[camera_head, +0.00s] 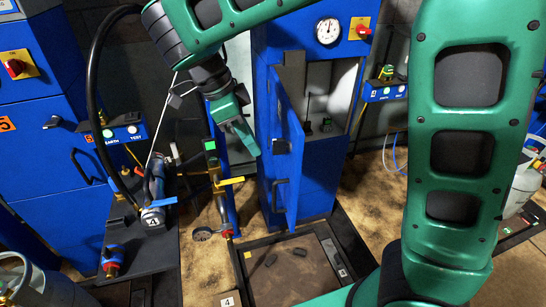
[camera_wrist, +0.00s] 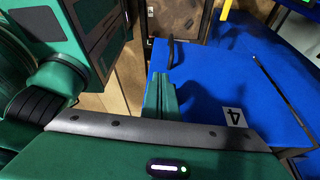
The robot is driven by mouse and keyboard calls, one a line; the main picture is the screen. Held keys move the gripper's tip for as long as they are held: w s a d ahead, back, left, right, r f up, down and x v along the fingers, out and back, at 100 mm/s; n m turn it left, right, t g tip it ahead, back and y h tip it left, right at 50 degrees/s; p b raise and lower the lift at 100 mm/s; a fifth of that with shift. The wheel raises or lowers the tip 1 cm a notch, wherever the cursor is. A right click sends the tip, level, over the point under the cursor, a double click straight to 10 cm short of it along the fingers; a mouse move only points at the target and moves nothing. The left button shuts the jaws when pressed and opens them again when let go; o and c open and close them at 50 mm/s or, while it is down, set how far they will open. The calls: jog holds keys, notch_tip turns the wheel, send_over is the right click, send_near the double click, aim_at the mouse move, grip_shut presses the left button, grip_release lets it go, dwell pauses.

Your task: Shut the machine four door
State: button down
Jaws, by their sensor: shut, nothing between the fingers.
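The blue machine (camera_head: 310,190) stands in the middle of the head view, with a round gauge and a red knob on top. Its blue door (camera_head: 291,150) stands open towards me, baring the grey inside (camera_head: 335,95). A dark handle (camera_head: 280,147) is on the door's left-facing side. My gripper (camera_head: 251,148) is shut and empty, pointing down just left of the door; contact cannot be told. In the wrist view, my shut fingers (camera_wrist: 158,92) are beside a blue panel (camera_wrist: 215,80) bearing a "4" label (camera_wrist: 235,117) and a dark handle (camera_wrist: 170,52).
A blue post with a yellow lever (camera_head: 230,181) stands left of the door. A bench with a cylinder and hoses (camera_head: 150,235) is further left, near another blue machine (camera_head: 40,140). A low dark tray (camera_head: 300,275) lies on the floor in front.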

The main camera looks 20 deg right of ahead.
jog(key=d+f, duration=0.7)
jog(key=f, duration=0.2)
jog(key=shift+s+d, duration=0.3)
jog(key=shift+s, duration=0.15)
jog(key=shift+f, duration=0.1)
